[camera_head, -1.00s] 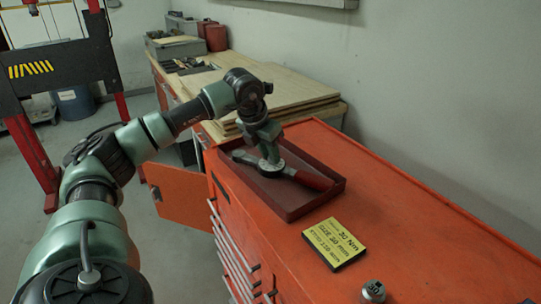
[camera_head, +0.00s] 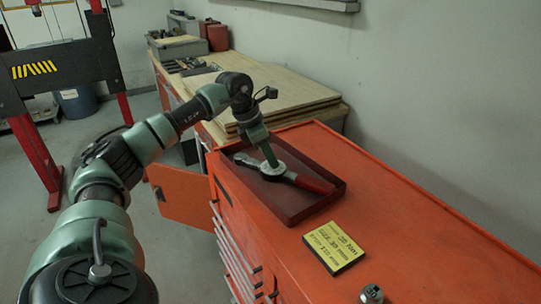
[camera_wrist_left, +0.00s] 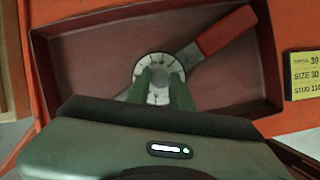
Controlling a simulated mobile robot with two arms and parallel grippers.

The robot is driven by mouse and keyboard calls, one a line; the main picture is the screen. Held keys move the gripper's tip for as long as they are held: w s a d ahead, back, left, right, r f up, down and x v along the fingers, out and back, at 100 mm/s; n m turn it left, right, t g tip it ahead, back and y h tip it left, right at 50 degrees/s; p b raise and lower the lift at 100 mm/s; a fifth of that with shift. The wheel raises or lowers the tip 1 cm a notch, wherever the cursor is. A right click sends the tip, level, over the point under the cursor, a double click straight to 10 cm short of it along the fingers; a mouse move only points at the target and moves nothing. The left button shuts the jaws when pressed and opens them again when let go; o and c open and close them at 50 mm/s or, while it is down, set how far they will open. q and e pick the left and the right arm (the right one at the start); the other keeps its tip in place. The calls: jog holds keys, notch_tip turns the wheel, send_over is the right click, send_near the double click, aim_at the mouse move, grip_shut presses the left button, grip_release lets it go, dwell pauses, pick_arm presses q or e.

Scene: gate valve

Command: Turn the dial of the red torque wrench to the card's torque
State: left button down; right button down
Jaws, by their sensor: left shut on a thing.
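The torque wrench has a red handle (camera_head: 315,183), a grey metal shaft and a round white dial (camera_wrist_left: 160,64) with dark marks. It lies slantwise in a dark red tray (camera_head: 303,211) on the orange cabinet. My left gripper (camera_wrist_left: 162,88) points down over the dial with its green fingers close together, shut on the middle of the dial. The fingers hide part of the dial face, and its setting is not readable. The yellow card (camera_head: 335,246) lies beside the tray; its torque line seems to read 30 in the wrist view (camera_wrist_left: 304,74), but is blurred. My right gripper is not in view.
A metal socket (camera_head: 371,293) stands on the cabinet near the card. Wooden boards (camera_head: 285,88) lie on the bench behind the tray. The cabinet top (camera_head: 430,225) right of the card is clear. A wall runs along the right.

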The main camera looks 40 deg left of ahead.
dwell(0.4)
pick_arm(q)
jog(key=c, duration=1.3)
grip_release()
jog(key=shift+r, duration=0.1)
jog(key=shift+o, duration=0.2)
jog(key=v, duration=0.7)
jog(key=shift+s+r+b, duration=0.15)
jog(key=shift+r+b, duration=0.2)
jog(key=shift+b, duration=0.1)
